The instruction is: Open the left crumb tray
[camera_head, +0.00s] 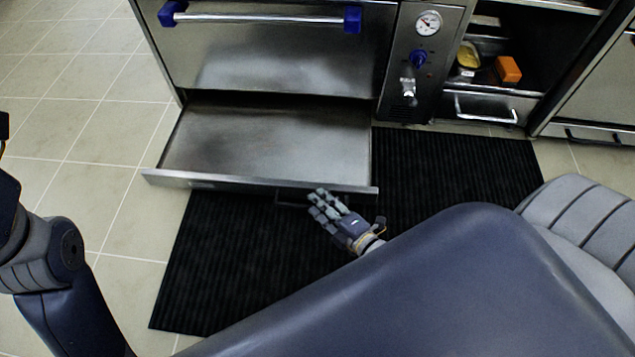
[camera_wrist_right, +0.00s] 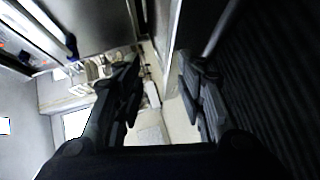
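The left crumb tray (camera_head: 265,140) is a wide, shallow metal drawer under the oven. It stands pulled out over the floor, and it looks empty. Its front panel (camera_head: 225,184) carries a dark handle (camera_head: 288,202), partly hidden by my right gripper. My right gripper (camera_head: 318,200) is at the front panel, right of its middle. In the right wrist view its two fingers (camera_wrist_right: 160,75) are spread apart, with the panel's edge (camera_wrist_right: 171,40) running between them in the picture. I cannot tell whether they touch it. My left gripper is out of view.
The oven door with its blue-ended bar (camera_head: 265,18) is shut above the tray. A black ribbed mat (camera_head: 235,260) lies below. A panel with a gauge (camera_head: 428,22) and a tap stands right of the tray. A smaller drawer (camera_head: 487,108) shows further right. Tiled floor is free at left.

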